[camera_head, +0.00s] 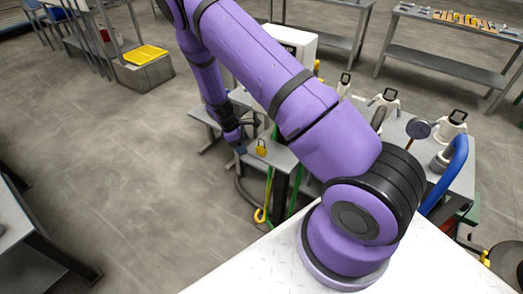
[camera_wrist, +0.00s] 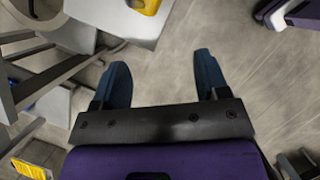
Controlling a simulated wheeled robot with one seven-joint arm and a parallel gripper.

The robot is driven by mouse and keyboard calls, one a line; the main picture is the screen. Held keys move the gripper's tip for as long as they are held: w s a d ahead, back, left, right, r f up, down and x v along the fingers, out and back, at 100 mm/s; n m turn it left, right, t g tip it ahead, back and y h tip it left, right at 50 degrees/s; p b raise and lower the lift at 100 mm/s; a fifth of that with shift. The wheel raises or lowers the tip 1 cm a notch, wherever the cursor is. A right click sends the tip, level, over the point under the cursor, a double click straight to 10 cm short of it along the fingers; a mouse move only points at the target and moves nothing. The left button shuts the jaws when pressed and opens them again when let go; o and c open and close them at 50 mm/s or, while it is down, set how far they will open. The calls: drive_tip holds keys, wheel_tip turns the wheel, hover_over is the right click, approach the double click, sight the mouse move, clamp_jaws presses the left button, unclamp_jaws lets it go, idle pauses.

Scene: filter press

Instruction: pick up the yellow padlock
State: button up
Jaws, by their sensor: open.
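The yellow padlock (camera_head: 261,147) sits at the near left end of the grey workbench in the head view, just right of my gripper (camera_head: 249,137). In the wrist view, a yellow piece that looks like the padlock (camera_wrist: 146,5) is cut off by the top edge, on a pale grey surface. My gripper (camera_wrist: 163,72) shows there with two blue fingers spread wide and nothing between them. The padlock lies beyond the fingertips, apart from them. Only part of it shows in the wrist view.
Several white-and-black clamp-like fixtures (camera_head: 386,99) and a dark round disc (camera_head: 418,129) stand on the workbench (camera_head: 398,132). A blue curved pipe (camera_head: 447,172) rises at its right. A yellow tray (camera_head: 146,54) stands far left. Open floor lies left.

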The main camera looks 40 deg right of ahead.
sight(260, 147)
drive_tip(key=shift+s+d+f, duration=0.15)
drive_tip(key=shift+s+d, duration=0.55)
drive_tip(key=shift+d, duration=0.25)
drive_tip(key=shift+s+d+f, duration=0.2)
drive_tip(key=shift+s+d, duration=0.45)
drive_tip(key=shift+d, duration=0.25)
drive_tip(key=shift+s+d+f, duration=0.15)
drive_tip(key=shift+s+d, duration=0.55)
drive_tip(key=shift+d, duration=0.25)
clamp_jaws()
drive_tip(key=shift+w+a+r, duration=0.1)
drive_tip(key=shift+w+a, duration=0.05)
drive_tip(key=shift+a, duration=0.05)
drive_tip(key=w+a, duration=1)
drive_tip(key=a, duration=0.4)
drive_tip(key=shift+w, duration=0.2)
